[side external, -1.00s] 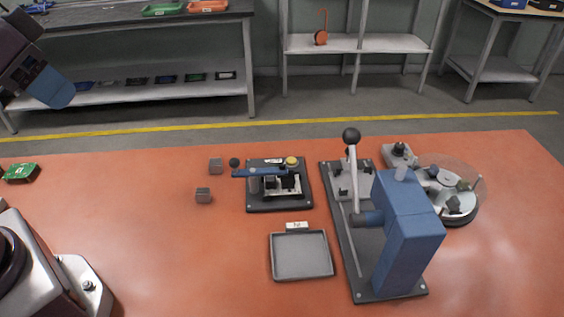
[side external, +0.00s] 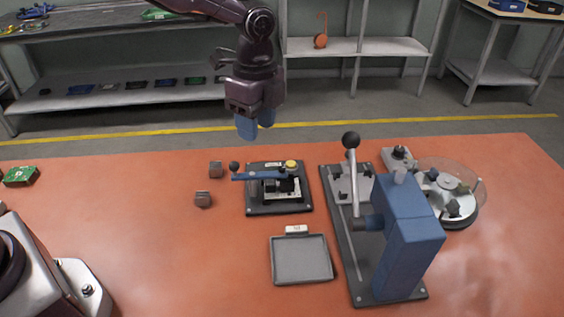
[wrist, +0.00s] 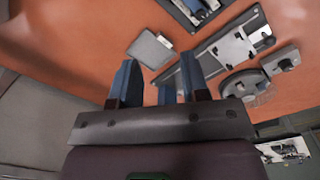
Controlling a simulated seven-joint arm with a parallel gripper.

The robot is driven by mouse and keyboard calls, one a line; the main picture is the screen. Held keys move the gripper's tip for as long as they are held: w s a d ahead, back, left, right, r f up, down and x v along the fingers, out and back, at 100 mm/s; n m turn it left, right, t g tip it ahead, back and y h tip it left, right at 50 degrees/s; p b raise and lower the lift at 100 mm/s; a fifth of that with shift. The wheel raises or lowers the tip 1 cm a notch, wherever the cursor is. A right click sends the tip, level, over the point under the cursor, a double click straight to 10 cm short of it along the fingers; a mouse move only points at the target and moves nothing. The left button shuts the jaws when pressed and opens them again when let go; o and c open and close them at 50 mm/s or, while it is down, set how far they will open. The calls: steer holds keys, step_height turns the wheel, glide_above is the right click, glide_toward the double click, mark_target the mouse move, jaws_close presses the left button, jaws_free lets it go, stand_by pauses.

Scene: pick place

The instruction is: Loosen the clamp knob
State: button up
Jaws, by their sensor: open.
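The clamp fixture (side external: 304,205) is a dark plate with a blue lever arm (side external: 262,174) across it. A black ball knob (side external: 234,166) is at the lever's left end, and a yellow knob (side external: 291,163) is at the back right. I cannot tell which is the clamp knob. My gripper (side external: 257,131) is open and empty, pointing down, high up and apart from the fixture; in the side view it appears above it. In the wrist view my gripper's (wrist: 157,82) blue fingers stand apart, and the fixture is only partly visible at the top edge.
A grey tray (side external: 281,276) lies in front of the fixture. A blue lever press (side external: 409,235) and a round turntable unit (side external: 466,211) stand to the right.

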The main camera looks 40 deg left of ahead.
mark_target(282, 168)
steer(key=w+m, duration=0.6)
steer(key=m, duration=0.4)
steer(key=f, duration=1.3)
steer(key=shift+d+f, duration=0.1)
steer(key=shift+d, duration=0.3)
